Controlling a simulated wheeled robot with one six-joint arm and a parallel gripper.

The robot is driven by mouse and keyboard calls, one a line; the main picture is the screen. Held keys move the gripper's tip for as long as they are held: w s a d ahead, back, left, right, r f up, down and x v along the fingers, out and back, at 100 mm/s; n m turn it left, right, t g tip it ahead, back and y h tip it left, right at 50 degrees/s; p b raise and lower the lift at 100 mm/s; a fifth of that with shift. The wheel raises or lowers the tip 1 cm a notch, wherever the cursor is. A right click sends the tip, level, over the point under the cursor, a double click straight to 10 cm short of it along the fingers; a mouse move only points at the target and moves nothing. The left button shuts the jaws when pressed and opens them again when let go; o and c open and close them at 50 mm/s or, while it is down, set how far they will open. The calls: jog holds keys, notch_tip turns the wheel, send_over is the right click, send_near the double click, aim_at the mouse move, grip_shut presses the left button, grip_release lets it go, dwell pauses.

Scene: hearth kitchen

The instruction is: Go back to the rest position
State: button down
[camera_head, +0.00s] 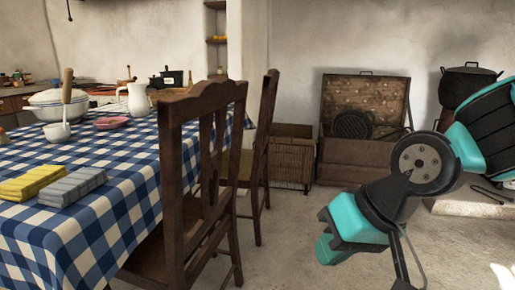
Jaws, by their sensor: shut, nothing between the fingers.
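My arm (420,165), black and teal, comes in from the right edge and bends at a round grey joint. From there a black link slopes down and left to teal parts (350,222) in front of the floor. A dark part and a grey cable run down past the bottom edge. My gripper's fingers do not show in this view.
A dark wooden chair (205,120) stands at a table with a blue checked cloth (98,235); a second chair (265,140) is behind it. An open wooden chest (352,152) and a crate (291,150) stand by the wall. The floor (290,250) between chairs and arm is clear.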

jog(key=s+d+r+n+g+h, duration=0.1)
jog(key=s+d+n+g, duration=0.3)
jog(key=s, duration=0.7)
notch_tip(320, 180, up, 34)
jog(key=t+p, duration=0.1)
jog(key=p, duration=3.3)
jog(key=shift+w+d, duration=0.2)
jog(key=shift+w, duration=0.15)
